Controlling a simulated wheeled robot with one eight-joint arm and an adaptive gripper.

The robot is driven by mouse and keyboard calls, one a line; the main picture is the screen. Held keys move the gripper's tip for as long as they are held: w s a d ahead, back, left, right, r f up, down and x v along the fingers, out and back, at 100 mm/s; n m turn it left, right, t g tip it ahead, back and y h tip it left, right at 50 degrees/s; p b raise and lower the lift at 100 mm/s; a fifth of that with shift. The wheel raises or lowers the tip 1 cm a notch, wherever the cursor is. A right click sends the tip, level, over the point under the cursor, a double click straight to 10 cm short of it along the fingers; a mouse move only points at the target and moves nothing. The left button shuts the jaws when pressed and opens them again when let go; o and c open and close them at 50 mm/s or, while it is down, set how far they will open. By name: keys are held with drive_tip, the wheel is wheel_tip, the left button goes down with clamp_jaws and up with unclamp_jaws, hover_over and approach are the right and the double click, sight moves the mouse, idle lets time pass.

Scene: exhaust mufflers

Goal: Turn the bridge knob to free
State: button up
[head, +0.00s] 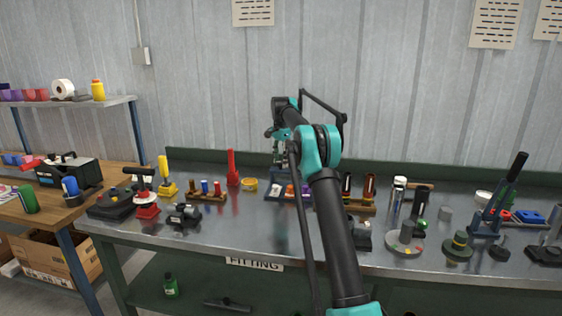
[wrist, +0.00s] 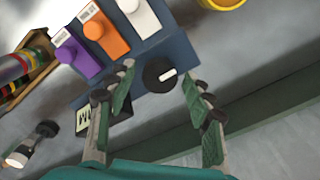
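A round black knob (wrist: 153,73) with a white pointer mark sits on the dark blue base (wrist: 180,48) in the wrist view. I take it to be the bridge knob. The pointer lies nearly level in the picture, tilted slightly up to the right. My gripper (wrist: 158,75) is open, with one finger on each side of the knob and visible gaps between. Its height over the knob is hard to tell. In the head view my gripper (head: 281,158) is above the blue base (head: 272,196), and the knob is not discernible there.
Purple (wrist: 75,55), orange (wrist: 106,37) and white (wrist: 140,14) blocks stand on the same base beside the knob. A brown rack (head: 360,207) is close on the right.

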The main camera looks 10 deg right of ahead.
drive_tip(key=c, duration=0.9)
drive_tip(key=shift+n, duration=0.3)
drive_tip(key=n, duration=0.3)
drive_tip(key=shift+n, duration=0.3)
drive_tip(key=n, duration=0.4)
drive_tip(key=shift+n, duration=0.3)
drive_tip(key=n, duration=0.4)
drive_tip(key=shift+n, duration=2.5)
